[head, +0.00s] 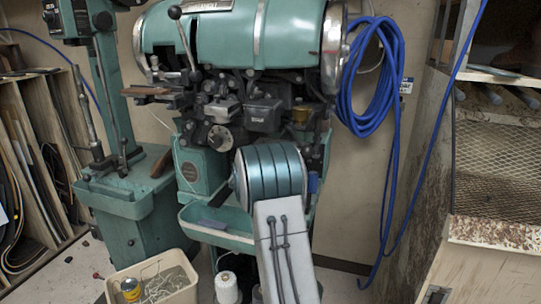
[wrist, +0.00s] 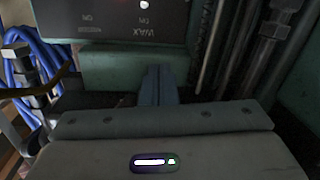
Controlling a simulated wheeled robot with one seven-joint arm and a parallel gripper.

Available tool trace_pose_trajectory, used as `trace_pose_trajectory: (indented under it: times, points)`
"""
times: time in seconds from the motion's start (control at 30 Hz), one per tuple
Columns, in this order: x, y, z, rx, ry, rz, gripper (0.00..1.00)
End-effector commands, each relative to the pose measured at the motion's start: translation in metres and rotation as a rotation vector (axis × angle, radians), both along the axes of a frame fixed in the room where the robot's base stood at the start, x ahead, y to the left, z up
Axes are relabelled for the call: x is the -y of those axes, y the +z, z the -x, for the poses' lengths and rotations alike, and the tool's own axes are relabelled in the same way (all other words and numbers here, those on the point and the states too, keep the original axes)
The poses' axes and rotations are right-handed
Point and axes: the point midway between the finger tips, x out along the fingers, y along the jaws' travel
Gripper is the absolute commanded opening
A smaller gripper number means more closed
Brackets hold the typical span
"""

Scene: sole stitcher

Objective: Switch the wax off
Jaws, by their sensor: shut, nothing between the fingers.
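The wax control panel (wrist: 115,18) is a dark plate at the top of the wrist view. Its lettering, including WAX and ON, appears upside down. A bright white spot shows at the panel's top edge above WAX; I cannot tell whether it is a switch or a lamp, nor its setting. My gripper (wrist: 158,72) is shut and empty, its fingers pointing up the picture, just below the panel; I cannot tell whether they touch it. In the head view the green sole stitcher (head: 245,35) stands in the middle, and my arm hides the gripper and panel.
Dark rods (wrist: 265,45) stand right of the panel in the wrist view. A coiled blue hose (head: 365,85) hangs right of the machine. A bin (head: 153,280) and a thread spool (head: 226,287) stand below it. A mesh-fronted cabinet (head: 500,180) is at the right.

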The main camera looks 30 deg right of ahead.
Motion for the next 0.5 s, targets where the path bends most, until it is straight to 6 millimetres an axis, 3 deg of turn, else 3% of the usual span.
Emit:
trace_pose_trajectory:
  times: [0.23, 0.5]
  points:
    - [0.015, -0.001, 0.002, -0.001, -0.016, 0.0, 0.0]
    - [0.037, -0.003, -0.025, -0.001, -0.013, -0.002, 0.0]
